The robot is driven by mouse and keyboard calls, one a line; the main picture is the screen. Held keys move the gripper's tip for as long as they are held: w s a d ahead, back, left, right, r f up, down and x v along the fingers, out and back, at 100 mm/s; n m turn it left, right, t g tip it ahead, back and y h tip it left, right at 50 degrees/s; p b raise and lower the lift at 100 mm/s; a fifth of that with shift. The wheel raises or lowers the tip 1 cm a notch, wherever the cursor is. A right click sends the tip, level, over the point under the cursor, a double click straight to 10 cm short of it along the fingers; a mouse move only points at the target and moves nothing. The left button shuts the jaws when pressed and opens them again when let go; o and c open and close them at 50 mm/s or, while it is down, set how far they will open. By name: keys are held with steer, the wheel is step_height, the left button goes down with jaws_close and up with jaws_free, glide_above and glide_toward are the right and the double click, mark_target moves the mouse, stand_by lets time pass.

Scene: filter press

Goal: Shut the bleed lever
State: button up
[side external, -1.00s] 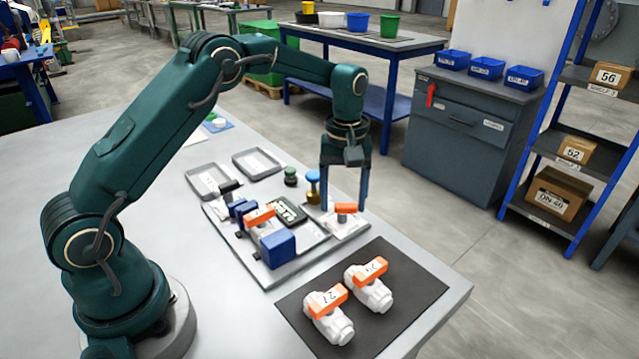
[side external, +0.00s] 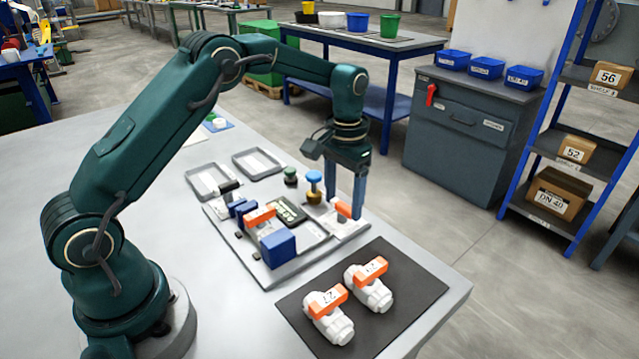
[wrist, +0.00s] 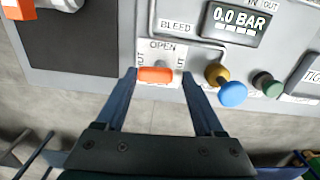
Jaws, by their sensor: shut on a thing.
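The bleed lever (side external: 344,209) is a short orange handle on a pale panel at the right end of the grey fixture. It also shows in the wrist view (wrist: 155,75), lying crosswise between my fingers. My gripper (side external: 345,212) points down with its fingers at the lever's two ends; in the wrist view my gripper (wrist: 158,77) is shut on it. The panel (wrist: 203,50) carries the words BLEED and OPEN, and part of another word beside the lever. In the side view the lever is partly hidden by a finger and sits at a slant.
A brass post with a blue knob (wrist: 233,93) and a green knob (wrist: 266,85) stand close by the lever. A display (wrist: 237,22) reads 0.0 BAR. The fixture also holds a blue block (side external: 278,248) and an orange-handled valve (side external: 259,217). Two white valves lie on a dark mat (side external: 408,277).

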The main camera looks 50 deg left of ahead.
mark_target(343, 205)
steer(key=shift+r+m, duration=0.1)
steer(key=shift+m, duration=0.3)
steer(key=o, duration=1.4)
steer(key=shift+r, duration=2.55)
steer(key=s+d+r+t, duration=0.35)
steer(key=s+r, duration=0.55)
steer(key=r, duration=0.4)
steer(key=s+f, duration=0.2)
steer(key=s, duration=0.2)
steer(key=s+f+t, duration=0.1)
steer(key=s+f, duration=0.1)
steer(key=s, duration=0.2)
steer(key=s+f+t, duration=0.1)
steer(key=s+f, duration=0.1)
steer(key=s, duration=0.2)
steer(key=shift+s+f, duration=0.2)
steer(key=shift+f, duration=0.15)
